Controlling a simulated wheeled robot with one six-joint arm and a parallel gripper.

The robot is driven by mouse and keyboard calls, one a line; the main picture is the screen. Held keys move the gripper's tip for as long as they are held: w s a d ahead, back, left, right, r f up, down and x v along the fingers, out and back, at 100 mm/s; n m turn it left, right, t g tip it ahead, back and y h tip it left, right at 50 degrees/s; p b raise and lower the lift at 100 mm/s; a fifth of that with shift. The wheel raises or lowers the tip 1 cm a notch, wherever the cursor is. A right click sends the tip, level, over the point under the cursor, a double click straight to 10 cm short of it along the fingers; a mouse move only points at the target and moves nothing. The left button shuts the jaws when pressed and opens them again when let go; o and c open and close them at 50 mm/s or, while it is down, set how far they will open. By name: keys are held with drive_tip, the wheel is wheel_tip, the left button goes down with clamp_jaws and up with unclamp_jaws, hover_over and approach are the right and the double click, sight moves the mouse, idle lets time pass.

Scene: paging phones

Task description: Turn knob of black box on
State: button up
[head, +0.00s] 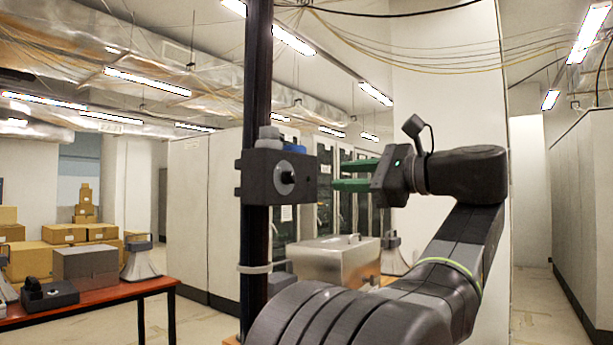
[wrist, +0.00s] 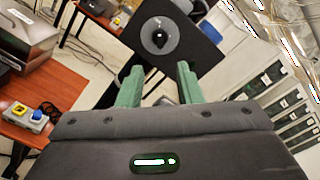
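The black box (head: 255,190) is fixed to a dark upright pole in the head view. Its round knob (head: 285,177) is on the face in view. In the wrist view the black box (wrist: 190,42) is at the top, tilted, with the dark knob (wrist: 157,37) on a light disc. My gripper (head: 335,175) has two green fingers pointing left, just right of the box at about knob height. The gripper also shows in the wrist view (wrist: 159,80), open and empty, fingertips apart and short of the knob.
A wooden table (head: 130,291) at lower left holds a black desk device (head: 48,295) and a grey box (head: 86,263). In the wrist view a small box with yellow and blue buttons (wrist: 37,116) sits on a wooden table.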

sight(294, 178)
drive_tip(key=p+x, duration=0.1)
drive_tip(key=x, duration=1)
drive_tip(key=shift+p, duration=0.3)
clamp_jaws()
